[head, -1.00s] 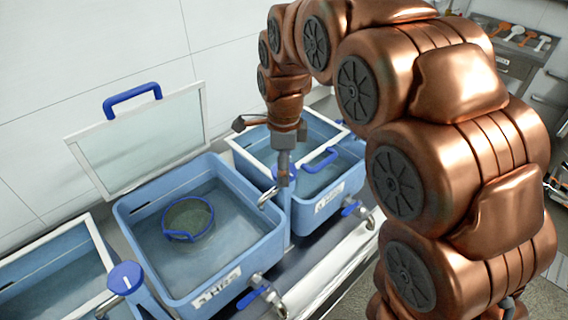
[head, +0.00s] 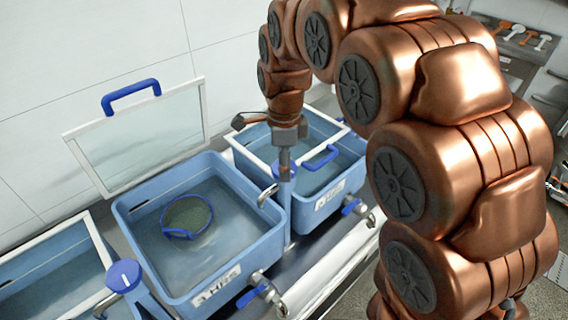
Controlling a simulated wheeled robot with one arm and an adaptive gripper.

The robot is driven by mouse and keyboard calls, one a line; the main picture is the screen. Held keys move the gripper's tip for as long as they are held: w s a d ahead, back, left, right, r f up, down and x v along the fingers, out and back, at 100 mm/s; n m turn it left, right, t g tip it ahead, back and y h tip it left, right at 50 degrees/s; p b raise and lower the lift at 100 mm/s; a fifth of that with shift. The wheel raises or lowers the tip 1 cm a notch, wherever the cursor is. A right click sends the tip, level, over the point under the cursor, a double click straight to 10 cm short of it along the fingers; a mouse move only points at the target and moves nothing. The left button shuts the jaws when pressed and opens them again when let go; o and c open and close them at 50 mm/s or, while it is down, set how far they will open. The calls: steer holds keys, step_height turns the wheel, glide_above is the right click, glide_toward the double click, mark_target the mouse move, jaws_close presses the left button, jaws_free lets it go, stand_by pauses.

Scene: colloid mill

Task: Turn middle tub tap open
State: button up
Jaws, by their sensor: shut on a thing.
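The middle tub (head: 215,279) is a blue, water-filled basin with its glass lid (head: 140,140) raised. A round sieve-like basket (head: 187,215) with a blue handle sits in it. The middle tub tap is a grey post with a blue round knob (head: 285,174) and a curved metal spout (head: 267,194) over the tub's right rim. My gripper (head: 284,168) points down from above and is shut on the blue knob. The fingers are small here and partly hide the knob. I see no clear stream from the spout.
A right tub (head: 340,192) has a closed glass lid with a blue handle. A left tub (head: 50,270) has its own blue-knobbed tap (head: 124,276) beside it. Drain valves with blue levers (head: 252,296) stick out at the front. A white wall stands behind.

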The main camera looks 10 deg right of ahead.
steer(key=n+b, duration=0.3)
steer(key=b, duration=0.1)
steer(key=shift+f+n+b, duration=0.35)
steer(key=shift+n, duration=0.05)
steer(key=n+b, duration=0.4)
steer(key=shift+r+n, duration=0.1)
steer(key=shift+n, duration=0.2)
steer(key=n+b, duration=0.3)
steer(key=n, duration=0.2)
steer(key=shift+r, duration=0.1)
steer(key=n+b, duration=0.2)
steer(key=n, duration=0.3)
steer(key=n+b, duration=0.1)
steer(key=n, duration=0.3)
steer(key=shift+r, duration=0.1)
steer(key=n, duration=0.4)
steer(key=shift+b, duration=0.4)
steer(key=n, duration=0.4)
steer(key=shift+n, duration=0.3)
steer(key=n+p, duration=0.1)
steer(key=n, duration=0.3)
steer(key=shift+r, duration=0.1)
steer(key=shift+n, duration=0.3)
